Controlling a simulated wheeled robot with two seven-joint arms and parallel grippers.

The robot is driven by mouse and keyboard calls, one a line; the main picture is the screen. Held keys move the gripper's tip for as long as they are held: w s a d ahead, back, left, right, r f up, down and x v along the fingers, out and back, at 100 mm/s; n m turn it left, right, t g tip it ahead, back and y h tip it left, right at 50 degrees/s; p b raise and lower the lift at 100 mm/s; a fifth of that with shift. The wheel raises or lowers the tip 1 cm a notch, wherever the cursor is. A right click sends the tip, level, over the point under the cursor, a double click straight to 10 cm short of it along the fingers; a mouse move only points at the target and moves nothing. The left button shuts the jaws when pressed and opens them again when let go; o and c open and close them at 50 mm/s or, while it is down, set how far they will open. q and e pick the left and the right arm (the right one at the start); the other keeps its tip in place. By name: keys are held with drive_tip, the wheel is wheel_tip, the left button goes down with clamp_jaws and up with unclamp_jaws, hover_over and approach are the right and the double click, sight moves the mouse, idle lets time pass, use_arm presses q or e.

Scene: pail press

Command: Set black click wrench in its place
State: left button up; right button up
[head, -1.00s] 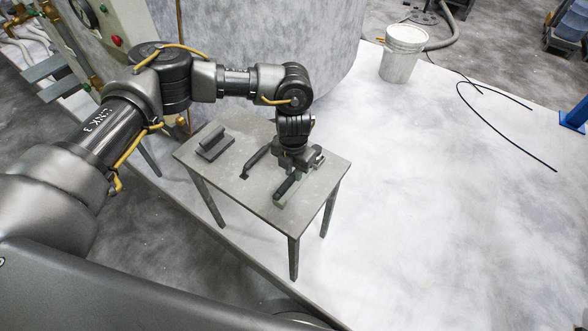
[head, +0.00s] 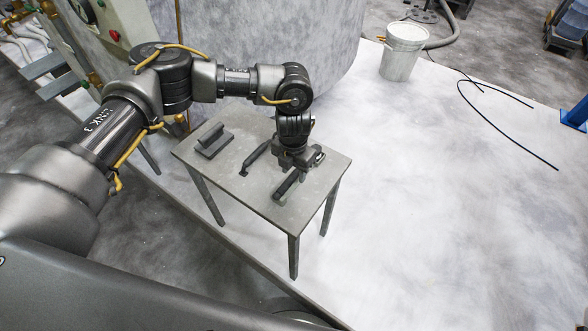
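My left gripper (head: 293,171) points down, low over the right half of the small grey table. A dark bar (head: 287,186) shows just below and in front of it, with greyish parts at its lower end. I cannot tell whether the bar is between the fingers or only under them. A slim black tool (head: 257,157), wrench-like with a small head at its lower left end, lies on the table just left of the gripper. I cannot tell which of the two is the click wrench. The finger gap is hidden. My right gripper is not in view.
A dark grey holder-like block (head: 214,140) with a raised ridge stands on the table's (head: 225,178) left part.

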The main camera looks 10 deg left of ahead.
use_arm(q)
drive_tip(key=shift+r, duration=0.45)
wheel_tip(320, 180, up, 10)
drive_tip(key=b, duration=0.2)
drive_tip(key=shift+b, duration=0.4)
drive_tip(key=shift+s+f, duration=0.1)
